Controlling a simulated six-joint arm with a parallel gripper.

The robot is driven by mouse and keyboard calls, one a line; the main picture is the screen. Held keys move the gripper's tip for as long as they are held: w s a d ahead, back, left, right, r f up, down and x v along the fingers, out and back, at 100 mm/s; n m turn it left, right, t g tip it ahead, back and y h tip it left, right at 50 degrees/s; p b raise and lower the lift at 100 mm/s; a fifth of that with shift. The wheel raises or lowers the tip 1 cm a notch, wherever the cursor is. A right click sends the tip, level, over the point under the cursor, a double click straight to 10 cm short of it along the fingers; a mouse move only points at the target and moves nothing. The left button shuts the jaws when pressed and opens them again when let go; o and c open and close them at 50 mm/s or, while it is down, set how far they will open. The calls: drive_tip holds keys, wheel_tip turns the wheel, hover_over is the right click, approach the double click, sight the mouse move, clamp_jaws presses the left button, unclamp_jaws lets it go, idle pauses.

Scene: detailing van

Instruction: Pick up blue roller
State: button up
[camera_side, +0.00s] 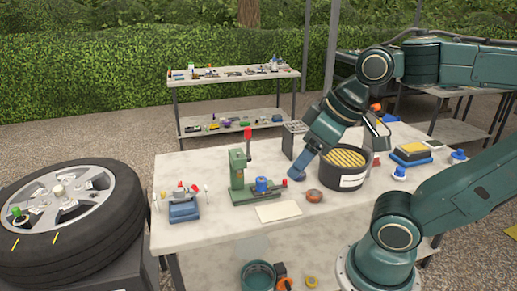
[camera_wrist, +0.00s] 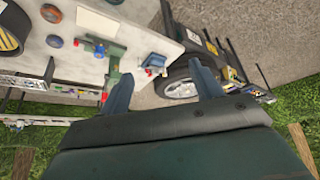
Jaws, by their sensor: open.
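A second blue cylinder (camera_side: 262,186) sits on the green press (camera_side: 241,175), so I cannot be sure which is the roller. My gripper (camera_wrist: 160,76) is open and empty.
A black tub (camera_side: 343,181) with a yellow ribbed top stands right of the blue piece. An orange-brown disc (camera_side: 314,196) and a pale card (camera_side: 278,212) lie in front. A blue-based fixture (camera_side: 184,209) stands left. A tyre (camera_side: 70,235) is beyond the table's left edge.

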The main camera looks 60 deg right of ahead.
drive_tip(key=w+d+r+n+g+y, duration=0.1)
drive_tip(key=w+d+n, duration=0.3)
drive_tip(key=w, duration=0.5)
drive_tip(key=w+d+r+n+g, duration=0.1)
drive_tip(key=w+d+r+n, duration=0.1)
drive_tip(key=w+d, duration=0.5)
drive_tip(key=n+g+y, duration=0.2)
drive_tip(key=n, duration=0.4)
hover_over(263, 178)
drive_tip(key=w+a, duration=0.1)
wheel_tip(263, 178, down, 11)
drive_tip(key=d+f+n, duration=0.1)
drive_tip(key=d+f, duration=0.2)
drive_tip(key=f, duration=0.1)
drive_tip(key=shift+s+a+f+n+g+y, duration=0.1)
drive_tip(key=shift+s+f+n+y, duration=0.2)
drive_tip(key=shift+f, duration=2.4)
drive_tip(key=shift+s+a+f+n+g+y, duration=0.1)
drive_tip(key=shift+f+n, duration=0.35)
drive_tip(key=shift+f, duration=2.2)
drive_tip(key=shift+s+a+f+n+g+y, duration=0.1)
drive_tip(key=shift+f+n+y, duration=0.2)
drive_tip(key=shift+f, duration=2.4)
drive_tip(key=shift+x, duration=2.6)
